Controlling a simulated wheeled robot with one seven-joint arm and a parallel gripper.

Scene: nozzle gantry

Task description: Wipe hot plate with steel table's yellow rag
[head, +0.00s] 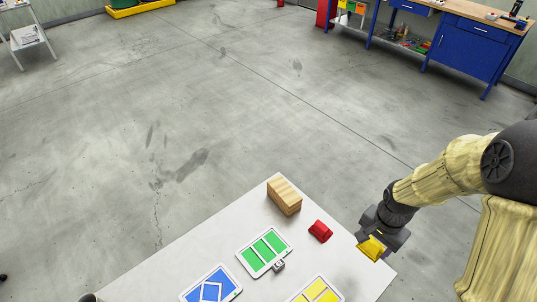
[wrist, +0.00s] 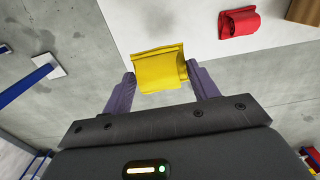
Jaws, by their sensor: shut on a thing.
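The yellow rag (wrist: 160,70) is a folded or rolled cloth held between the two fingers of my gripper (wrist: 162,84) in the wrist view. In the head view my gripper (head: 378,240) is at the right corner of the pale table (head: 345,255), shut on the yellow rag (head: 371,248). The rag's height above the table top is hard to tell. A red rag (head: 320,230) lies on the table to the left of my gripper; it also shows in the wrist view (wrist: 239,22). I cannot pick out a hot plate in either view.
On the table are a wooden block (head: 284,196), a green-panelled board (head: 264,251), a blue-panelled board (head: 211,287) and a yellow-panelled board (head: 318,291). A blue workbench (head: 465,50) stands at the back right. A small white stand (head: 28,37) is at the far left. The grey floor between is open.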

